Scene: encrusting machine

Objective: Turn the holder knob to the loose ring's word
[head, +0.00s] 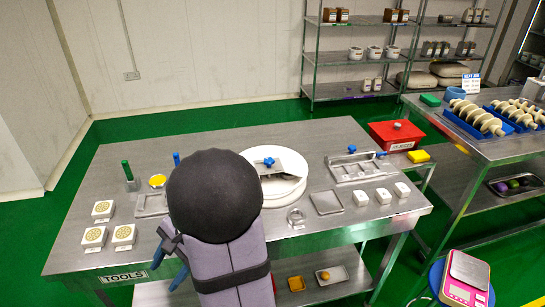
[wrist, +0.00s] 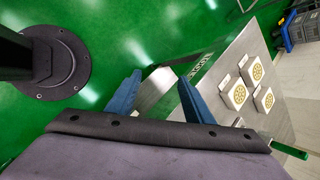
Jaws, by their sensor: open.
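My gripper (wrist: 160,98) is open with nothing between its blue fingers. In the head view its blue fingers (head: 170,262) show at the table's front left edge, beside my dark arm. A loose metal ring (head: 296,216) lies flat near the table's front, right of my arm. Its word is too small to read. A blue knob (head: 268,162) stands on a metal plate over a round white disc (head: 301,186). Another blue knob (head: 352,149) sits on a metal frame (head: 354,170) further right. I cannot tell which is the holder knob. My arm hides the table's middle.
White blocks with round yellow patterns (head: 103,209) stand at the table's left; they also show in the wrist view (wrist: 257,72). Several white blocks (head: 383,196) and a small tray (head: 326,203) stand at the right. A red box (head: 396,134) stands behind the table's right end.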

